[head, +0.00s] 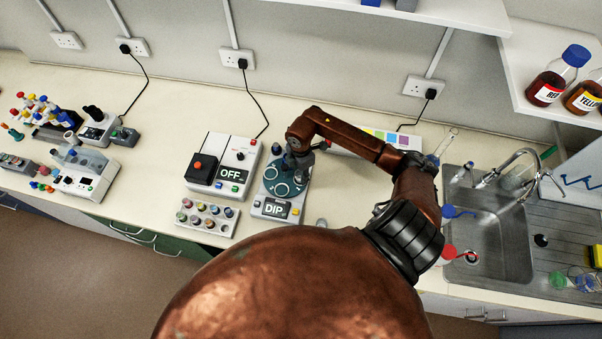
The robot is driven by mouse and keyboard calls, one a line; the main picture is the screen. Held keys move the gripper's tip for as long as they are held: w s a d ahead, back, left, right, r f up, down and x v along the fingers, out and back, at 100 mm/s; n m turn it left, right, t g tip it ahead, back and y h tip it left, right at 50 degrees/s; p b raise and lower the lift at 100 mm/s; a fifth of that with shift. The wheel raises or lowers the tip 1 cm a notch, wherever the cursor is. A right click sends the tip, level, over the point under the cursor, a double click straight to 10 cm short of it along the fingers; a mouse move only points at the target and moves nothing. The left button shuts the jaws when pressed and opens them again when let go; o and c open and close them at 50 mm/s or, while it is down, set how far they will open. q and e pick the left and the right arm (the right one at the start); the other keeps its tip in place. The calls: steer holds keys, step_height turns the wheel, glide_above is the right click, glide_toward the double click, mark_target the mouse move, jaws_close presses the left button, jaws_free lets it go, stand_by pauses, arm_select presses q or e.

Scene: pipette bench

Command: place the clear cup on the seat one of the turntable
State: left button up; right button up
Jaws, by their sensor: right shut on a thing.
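The turntable (283,184) is a teal disc with pale ring-shaped seats, on a grey base with a DIP display, at the middle of the bench in the head view. My right gripper (297,161) is over the back part of the disc, pointing down. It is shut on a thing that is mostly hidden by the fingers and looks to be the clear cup. I cannot tell whether the cup touches a seat or which seat is under it. My left gripper is not in view.
A white box with an OFF display (231,174) stands close left of the turntable. A rack of small capped vials (207,217) is in front of that box. A sink (490,235) is at the right.

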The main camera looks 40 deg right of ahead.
steer(key=shift+f, duration=0.15)
steer(key=o, duration=1.1)
steer(key=shift+c, duration=0.2)
steer(key=shift+r, duration=0.2)
step_height(320, 180, up, 12)
steer(key=b, duration=0.2)
